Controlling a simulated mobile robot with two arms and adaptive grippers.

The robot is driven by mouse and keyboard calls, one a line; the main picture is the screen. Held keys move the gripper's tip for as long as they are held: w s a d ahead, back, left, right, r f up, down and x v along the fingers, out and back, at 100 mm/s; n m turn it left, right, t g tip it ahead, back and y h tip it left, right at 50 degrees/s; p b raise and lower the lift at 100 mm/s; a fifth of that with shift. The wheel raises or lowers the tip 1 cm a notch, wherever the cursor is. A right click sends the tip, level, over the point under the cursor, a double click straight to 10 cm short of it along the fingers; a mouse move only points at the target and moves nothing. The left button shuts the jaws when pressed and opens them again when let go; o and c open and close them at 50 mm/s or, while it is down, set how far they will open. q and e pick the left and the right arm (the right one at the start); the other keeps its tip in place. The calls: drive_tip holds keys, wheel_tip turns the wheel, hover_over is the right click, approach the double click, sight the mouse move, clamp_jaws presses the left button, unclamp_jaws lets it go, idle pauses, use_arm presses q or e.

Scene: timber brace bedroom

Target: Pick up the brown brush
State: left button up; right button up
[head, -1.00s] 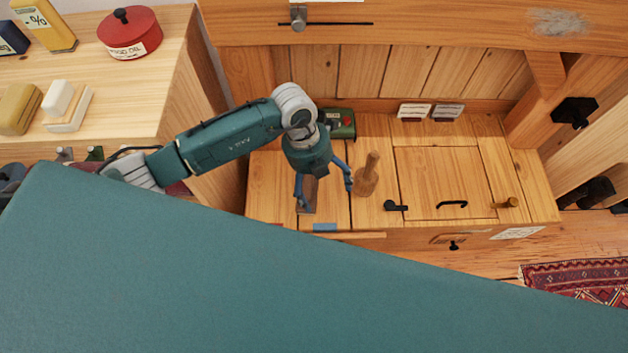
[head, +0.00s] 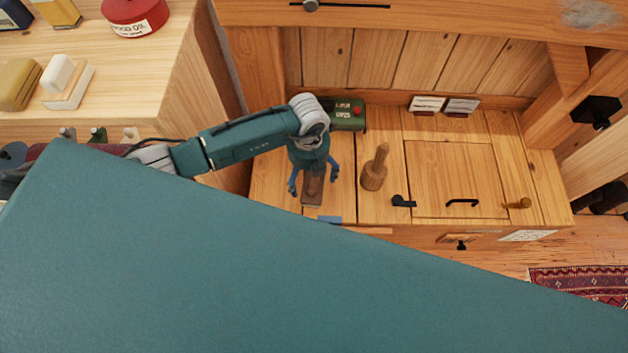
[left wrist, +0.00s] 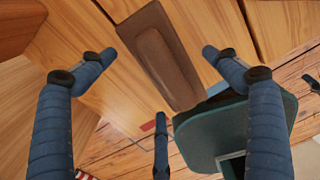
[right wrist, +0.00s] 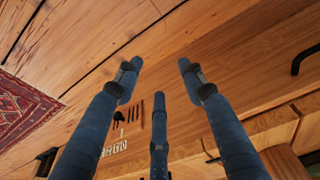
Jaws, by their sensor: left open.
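The brown brush (head: 313,191) lies on the light wooden bench top near its front edge. In the left wrist view the brush (left wrist: 160,57) runs lengthwise between the spread fingers. My left gripper (head: 312,179) is open above the brush, a finger on each side of it. No finger visibly grips the brush, and I cannot tell the exact height above it. My right gripper (right wrist: 159,68) shows only in the right wrist view. Its fingers are apart with nothing between them, over wooden surfaces. The teal panel hides the right arm in the head view.
A wooden pestle-like tool (head: 375,172) stands to the right of the brush. A hatch with a black handle (head: 462,203) is further right. A large teal panel (head: 220,270) fills the foreground.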

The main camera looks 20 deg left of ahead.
use_arm(q)
drive_tip(key=shift+f, duration=0.35)
drive_tip(key=c, duration=1.4)
use_arm(e)
drive_tip(key=shift+w+r, duration=0.1)
drive_tip(key=shift+r, duration=0.15)
use_arm(q)
drive_tip(key=shift+r, duration=0.15)
drive_tip(key=shift+r, duration=0.4)
wheel_tip(320, 180, up, 9)
drive_tip(key=shift+p, duration=1.05)
use_arm(e)
drive_tip(key=s+f, duration=0.3)
drive_tip(key=f, duration=0.3)
drive_tip(key=shift+s+d, duration=0.25)
drive_tip(key=shift+s, duration=0.05)
